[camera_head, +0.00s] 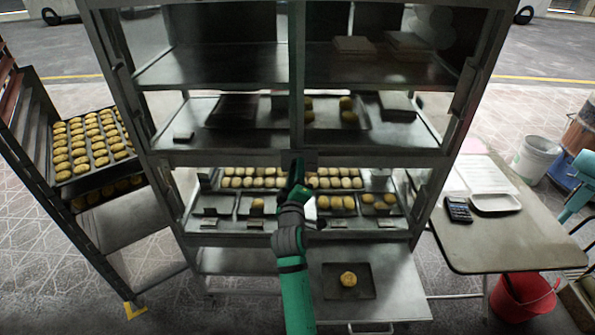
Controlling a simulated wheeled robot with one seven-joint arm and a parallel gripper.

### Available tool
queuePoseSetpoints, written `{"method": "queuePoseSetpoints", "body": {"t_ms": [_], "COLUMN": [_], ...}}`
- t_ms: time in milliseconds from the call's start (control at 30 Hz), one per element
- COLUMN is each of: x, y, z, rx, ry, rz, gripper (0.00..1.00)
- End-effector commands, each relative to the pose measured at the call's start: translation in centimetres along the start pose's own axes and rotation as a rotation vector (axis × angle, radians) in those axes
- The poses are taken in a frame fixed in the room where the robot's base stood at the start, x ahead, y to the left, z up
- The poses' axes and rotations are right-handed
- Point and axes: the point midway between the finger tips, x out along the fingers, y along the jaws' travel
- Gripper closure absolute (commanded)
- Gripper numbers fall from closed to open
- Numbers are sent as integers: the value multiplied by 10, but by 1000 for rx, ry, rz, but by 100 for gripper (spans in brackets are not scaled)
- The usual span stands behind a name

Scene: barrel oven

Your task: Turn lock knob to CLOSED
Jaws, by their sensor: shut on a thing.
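A tall metal cabinet (296,70) with glazed-looking upper bays and a central upright fills the middle of the head view. My arm reaches up from the bottom centre. My gripper (296,166) is at the lower end of the central upright, just above the row of buns, and is shut on the lock knob there. The knob is mostly hidden behind the gripper, and its markings and turn position cannot be read. A small dark fitting (311,158) shows just right of the gripper.
A rack with trays of buns (92,146) stands at the left. A table (520,235) with a white tray (490,184) and a calculator (458,210) is at the right. A low shelf (398,290) holds a dark tray with one bun. A red bucket (522,297) stands under the table.

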Motion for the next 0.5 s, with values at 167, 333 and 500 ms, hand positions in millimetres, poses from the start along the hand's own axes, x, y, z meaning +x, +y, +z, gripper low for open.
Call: {"method": "queuePoseSetpoints", "body": {"t_ms": [167,333,500], "x": [0,0,0], "y": [-2,-2,-2], "z": [2,3,6], "rx": [-167,-325,-463], "ry": [11,22,32], "rz": [-2,0,1], "gripper": [92,92,92]}}
